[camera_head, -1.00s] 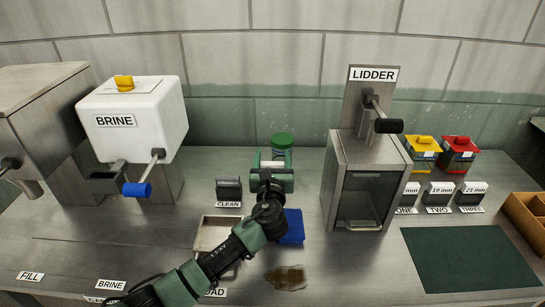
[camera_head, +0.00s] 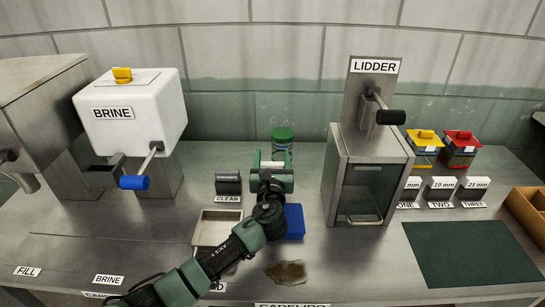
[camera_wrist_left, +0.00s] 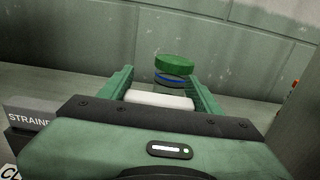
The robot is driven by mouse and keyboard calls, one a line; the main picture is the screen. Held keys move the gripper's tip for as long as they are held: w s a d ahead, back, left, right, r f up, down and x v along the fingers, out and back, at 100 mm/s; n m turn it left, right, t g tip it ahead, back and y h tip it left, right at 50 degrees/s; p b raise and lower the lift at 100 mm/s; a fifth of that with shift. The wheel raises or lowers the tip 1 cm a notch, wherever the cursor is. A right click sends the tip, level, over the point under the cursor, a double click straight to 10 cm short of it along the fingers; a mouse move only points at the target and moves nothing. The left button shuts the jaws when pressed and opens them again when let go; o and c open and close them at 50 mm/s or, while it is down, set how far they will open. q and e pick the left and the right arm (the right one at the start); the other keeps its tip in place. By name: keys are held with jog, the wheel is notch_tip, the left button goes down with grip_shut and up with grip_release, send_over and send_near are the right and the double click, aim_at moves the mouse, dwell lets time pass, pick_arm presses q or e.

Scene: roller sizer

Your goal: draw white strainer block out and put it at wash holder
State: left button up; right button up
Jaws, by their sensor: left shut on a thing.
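The white strainer block (camera_wrist_left: 158,101) is between the fingers of my left gripper in the left wrist view, and the gripper is shut on it. In the head view my left gripper (camera_head: 272,160) is at the middle back of the counter, just in front of the green-lidded jar (camera_head: 282,137). The arm hides much of the block there. A dark holder (camera_head: 228,182) marked STRAINER, with a CLEAN label in front, stands just left of the gripper. I cannot make out a holder labelled wash. My right gripper is not in view.
The white BRINE tank (camera_head: 125,110) with a blue-handled lever stands at left. The LIDDER machine (camera_head: 338,190) stands close on the right. A blue item (camera_head: 294,221), a shallow tray (camera_head: 200,232) and a brown puddle (camera_head: 287,272) lie nearby. A green mat (camera_head: 470,255) is bare.

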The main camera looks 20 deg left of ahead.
pick_arm(q)
jog(key=shift+f+b, duration=0.85)
jog(key=shift+f, duration=0.5)
jog(key=shift+s+f, duration=0.15)
jog(key=shift+f, duration=0.2)
jog(key=shift+d, duration=0.1)
jog(key=shift+r+p, duration=0.5)
jog(key=shift+p, duration=0.05)
jog(key=shift+r+p, duration=0.5)
jog(key=shift+r, duration=0.2)
notch_tip(320, 180, up, 2)
jog(key=shift+r+p, duration=0.1)
jog(key=shift+p, duration=1)
jog(key=shift+p, duration=0.6)
jog(key=shift+f+b, duration=1.45)
jog(key=shift+f, duration=0.6)
